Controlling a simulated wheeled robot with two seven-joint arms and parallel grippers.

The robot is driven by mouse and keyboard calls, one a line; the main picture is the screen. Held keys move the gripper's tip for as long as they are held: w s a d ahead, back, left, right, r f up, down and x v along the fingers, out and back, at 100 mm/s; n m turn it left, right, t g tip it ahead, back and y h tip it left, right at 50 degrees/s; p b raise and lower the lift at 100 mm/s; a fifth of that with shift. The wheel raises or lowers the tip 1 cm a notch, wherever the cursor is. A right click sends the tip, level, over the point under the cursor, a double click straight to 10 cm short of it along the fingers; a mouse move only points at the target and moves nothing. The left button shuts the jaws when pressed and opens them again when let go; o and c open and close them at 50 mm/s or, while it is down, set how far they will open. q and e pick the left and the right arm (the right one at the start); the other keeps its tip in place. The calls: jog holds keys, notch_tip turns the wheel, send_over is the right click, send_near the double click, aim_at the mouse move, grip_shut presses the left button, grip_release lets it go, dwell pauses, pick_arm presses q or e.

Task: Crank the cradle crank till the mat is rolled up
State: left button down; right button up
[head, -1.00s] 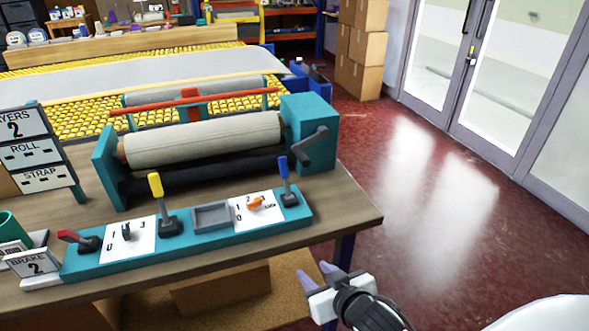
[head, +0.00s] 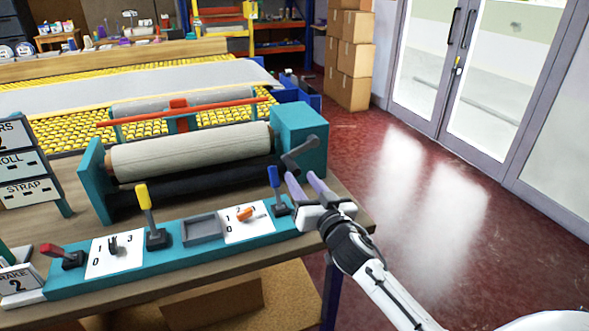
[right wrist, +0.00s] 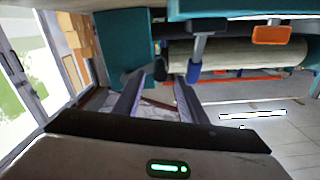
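A pale grey-beige roll (head: 190,150), seemingly the mat, lies across the cradle. My right gripper (head: 300,176) is open and empty, its two lilac fingers just below the crank in the head view. I cannot tell if they touch it. In the right wrist view the fingers (right wrist: 168,80) are apart, the dark crank end showing near the left fingertip and the blue lever (right wrist: 194,70) near the right one. My left gripper is out of view.
A teal control panel (head: 150,262) along the bench front carries red, yellow and blue levers (head: 274,178) and an orange knob (head: 245,214). The blue lever stands close left of my right fingers. Behind is a yellow roller table (head: 60,130). Red floor (head: 420,190) at right is clear.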

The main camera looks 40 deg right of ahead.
aim_at(298, 176)
jog(key=x, duration=0.5)
jog(key=shift+w, duration=0.45)
grip_shut()
